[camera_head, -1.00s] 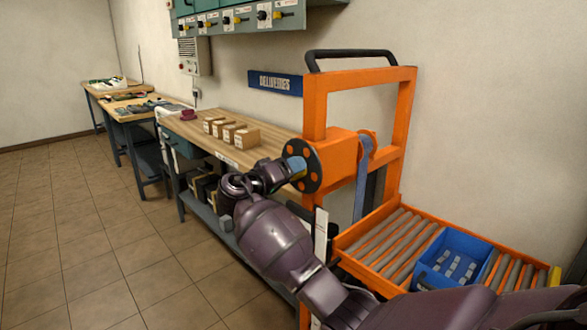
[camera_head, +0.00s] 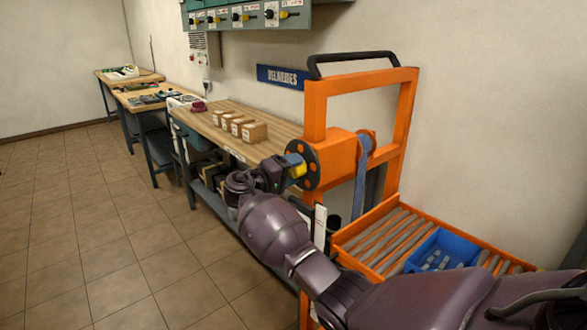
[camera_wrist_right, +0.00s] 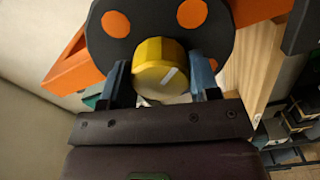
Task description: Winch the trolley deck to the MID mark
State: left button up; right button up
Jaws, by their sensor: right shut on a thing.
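The orange winch trolley (camera_head: 407,115) stands against the wall. Its roller deck (camera_head: 364,233) is low on the frame and carries a blue bin (camera_head: 446,244) with several grey items. The winch's dark disc with orange spots (camera_head: 303,158) faces left, and a blue strap (camera_head: 361,190) hangs from the drum. My right gripper (camera_head: 290,167) is at the disc, shut on the yellow knob (camera_head: 299,171). In the right wrist view the yellow knob (camera_wrist_right: 160,68), with a white mark, sits between the two fingers. A white strip (camera_head: 319,225) stands beside the deck; its marks are unreadable. My left gripper is out of view.
A wooden bench (camera_head: 270,130) with several small boxes (camera_head: 254,132) runs along the wall behind my right arm. A "DELIVERIES" sign (camera_head: 281,77) hangs above it. More benches (camera_head: 150,98) stand farther back. The tiled floor (camera_head: 110,230) at left is clear.

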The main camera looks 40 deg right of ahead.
jog(key=o, duration=0.9)
jog(key=a, duration=1)
jog(key=shift+s+a, duration=0.4)
dwell(0.5)
jog(key=shift+w, duration=0.1)
